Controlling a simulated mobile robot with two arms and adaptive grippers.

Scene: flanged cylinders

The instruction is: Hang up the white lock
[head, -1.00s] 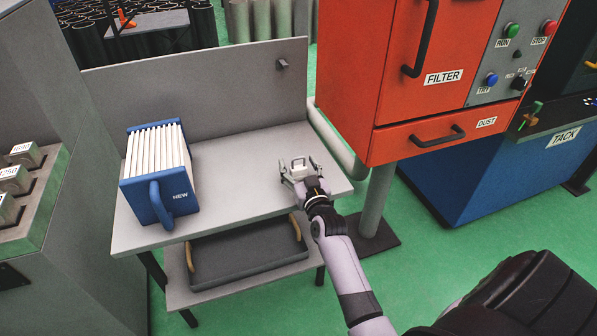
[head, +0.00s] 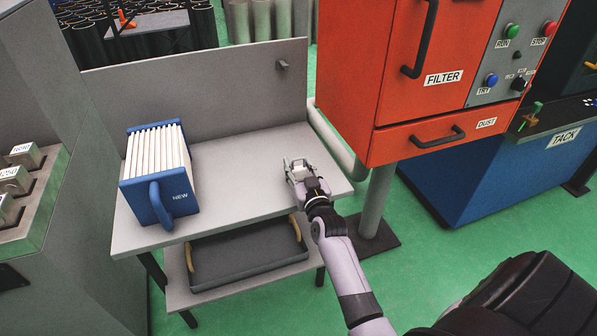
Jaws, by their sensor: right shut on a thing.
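The white lock (head: 299,165) is on the grey table (head: 240,205) near its right end, with its shackle on the far side. My right gripper (head: 300,172) is shut on the lock, one finger on each side, and partly hides it. I cannot tell whether the lock still touches the tabletop. A small dark peg (head: 283,64) sticks out of the table's grey back panel (head: 200,95), above and behind the lock. My left gripper is not in view.
A blue box of white filter panels (head: 158,175) marked NEW stands on the table's left half. A dark tray (head: 245,255) lies on the lower shelf. The orange filter cabinet (head: 415,95) stands close on the right. The tabletop's middle is clear.

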